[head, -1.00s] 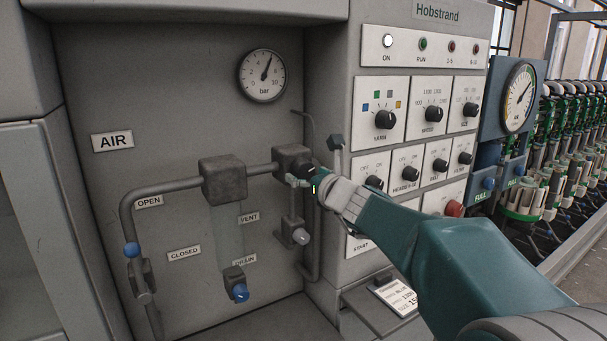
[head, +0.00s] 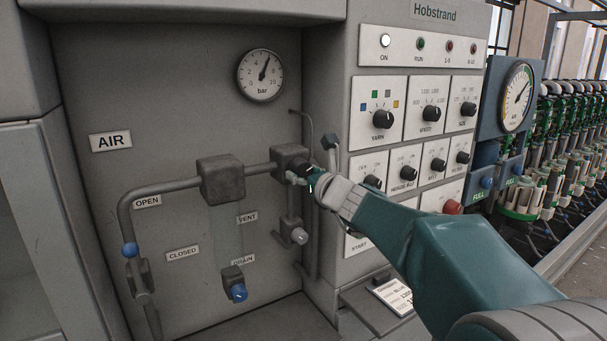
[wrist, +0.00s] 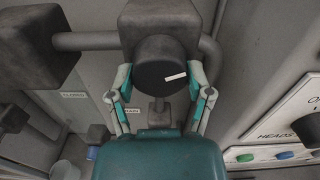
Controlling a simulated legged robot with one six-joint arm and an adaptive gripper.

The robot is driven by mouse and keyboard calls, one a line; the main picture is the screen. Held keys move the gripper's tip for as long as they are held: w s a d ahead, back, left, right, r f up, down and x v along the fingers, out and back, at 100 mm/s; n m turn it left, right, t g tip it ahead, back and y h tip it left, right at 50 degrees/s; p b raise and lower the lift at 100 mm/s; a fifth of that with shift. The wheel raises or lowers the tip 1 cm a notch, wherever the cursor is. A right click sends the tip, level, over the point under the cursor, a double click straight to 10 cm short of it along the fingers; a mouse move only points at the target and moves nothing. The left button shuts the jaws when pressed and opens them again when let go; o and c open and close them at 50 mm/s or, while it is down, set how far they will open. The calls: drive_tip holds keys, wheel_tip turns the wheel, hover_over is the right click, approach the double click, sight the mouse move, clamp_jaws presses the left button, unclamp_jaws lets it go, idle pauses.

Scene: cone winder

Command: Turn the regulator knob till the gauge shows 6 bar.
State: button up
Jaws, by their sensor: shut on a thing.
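The regulator knob (wrist: 157,62) is black and round with a white mark, on the dark regulator block (wrist: 158,16) at the pipe's right end. My gripper (wrist: 162,78) is shut on the knob, one finger on each side. The gauge (head: 261,75) is on the back panel above, with a scale to 10 bar. Its needle points up and slightly right, near the 6; the exact value is too small to tell.
A control panel with knobs (head: 382,119) stands close right of my gripper. A grey-tipped valve (head: 299,236) is below. A filter block (head: 222,179) and blue drain knob (head: 238,292) are to the left.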

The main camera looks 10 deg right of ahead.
drive_tip(key=o, duration=1.1)
drive_tip(key=shift+o, duration=0.2)
drive_tip(key=v, duration=1.1)
drive_tip(key=shift+s, duration=0.4)
